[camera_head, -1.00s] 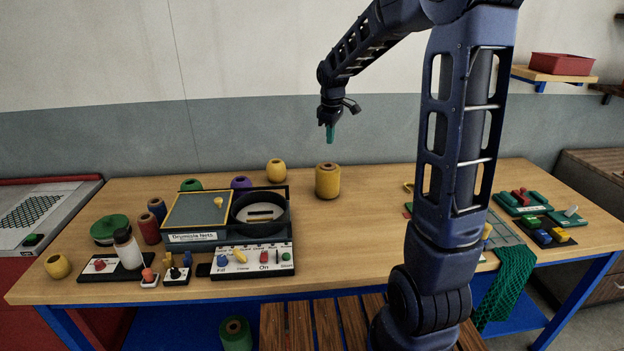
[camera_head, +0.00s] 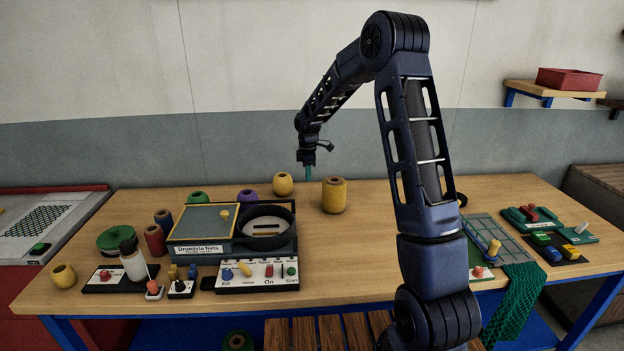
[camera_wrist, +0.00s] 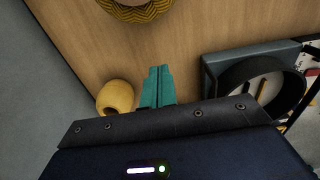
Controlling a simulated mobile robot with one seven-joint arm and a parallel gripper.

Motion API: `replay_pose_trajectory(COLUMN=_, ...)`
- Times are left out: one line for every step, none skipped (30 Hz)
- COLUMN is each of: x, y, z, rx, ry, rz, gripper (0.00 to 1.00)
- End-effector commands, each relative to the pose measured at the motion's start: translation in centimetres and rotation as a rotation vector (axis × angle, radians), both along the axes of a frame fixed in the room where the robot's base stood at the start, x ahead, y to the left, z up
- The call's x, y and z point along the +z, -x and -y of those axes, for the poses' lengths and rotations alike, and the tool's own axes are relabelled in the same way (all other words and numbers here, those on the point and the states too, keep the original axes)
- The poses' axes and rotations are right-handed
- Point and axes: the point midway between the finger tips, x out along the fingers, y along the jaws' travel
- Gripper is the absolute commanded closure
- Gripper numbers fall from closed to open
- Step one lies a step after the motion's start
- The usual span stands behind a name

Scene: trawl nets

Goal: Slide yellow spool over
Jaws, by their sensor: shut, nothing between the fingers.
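A large yellow spool (camera_head: 334,196) stands upright on the table behind the black-rimmed drum machine. Its patterned yellow side (camera_wrist: 138,10) is cut off at the top of the wrist view. A smaller, rounder yellow spool (camera_head: 283,184) stands to its left, and it also shows in the wrist view (camera_wrist: 116,97) just left of my fingers. Another small yellow spool (camera_head: 64,276) stands at the table's left end. My gripper (camera_head: 308,178) is above the table, between the large spool and the rounder one in the head view. Its teal fingers (camera_wrist: 160,70) are together and empty.
The drum machine (camera_head: 205,248) and its control panel (camera_head: 258,274) stand at front left. Green (camera_head: 198,197) and purple (camera_head: 248,195) spools stand behind it. A net frame (camera_head: 497,236) and green net (camera_head: 510,310) lie at right.

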Motion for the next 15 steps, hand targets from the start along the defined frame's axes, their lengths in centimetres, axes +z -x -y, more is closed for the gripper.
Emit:
replay_pose_trajectory(x=-0.8, y=0.1, z=0.0, rx=0.000, ry=0.001, rz=-0.002, gripper=1.00)
replay_pose_trajectory(x=-1.3, y=0.1, z=0.0, rx=0.000, ry=0.001, rz=-0.002, gripper=1.00)
replay_pose_trajectory(x=-2.1, y=0.1, z=0.0, rx=0.000, ry=0.001, rz=-0.003, gripper=1.00)
replay_pose_trajectory(x=-2.6, y=0.1, z=0.0, rx=0.000, ry=0.001, rz=-0.003, gripper=1.00)
replay_pose_trajectory(x=-3.1, y=0.1, z=0.0, rx=0.000, ry=0.001, rz=-0.002, gripper=1.00)
replay_pose_trajectory(x=-3.8, y=0.1, z=0.0, rx=0.000, ry=0.001, rz=-0.003, gripper=1.00)
replay_pose_trajectory(x=-4.4, y=0.1, z=0.0, rx=0.000, ry=0.001, rz=-0.003, gripper=1.00)
replay_pose_trajectory(x=-4.9, y=0.1, z=0.0, rx=0.000, ry=0.001, rz=-0.003, gripper=1.00)
replay_pose_trajectory(x=-5.6, y=0.1, z=0.0, rx=0.000, ry=0.001, rz=-0.004, gripper=1.00)
replay_pose_trajectory(x=-6.1, y=0.1, z=0.0, rx=-0.001, ry=0.001, rz=-0.003, gripper=1.00)
replay_pose_trajectory(x=-6.7, y=0.1, z=0.0, rx=-0.001, ry=0.001, rz=-0.002, gripper=1.00)
replay_pose_trajectory(x=-7.4, y=0.1, z=0.0, rx=-0.001, ry=0.001, rz=-0.003, gripper=1.00)
replay_pose_trajectory(x=-7.9, y=0.1, z=0.0, rx=-0.001, ry=0.001, rz=-0.003, gripper=1.00)
replay_pose_trajectory(x=-8.4, y=0.1, z=0.0, rx=-0.001, ry=0.001, rz=-0.002, gripper=1.00)
replay_pose_trajectory(x=-8.3, y=0.0, z=0.6, rx=-0.004, ry=0.001, rz=0.001, gripper=1.00)
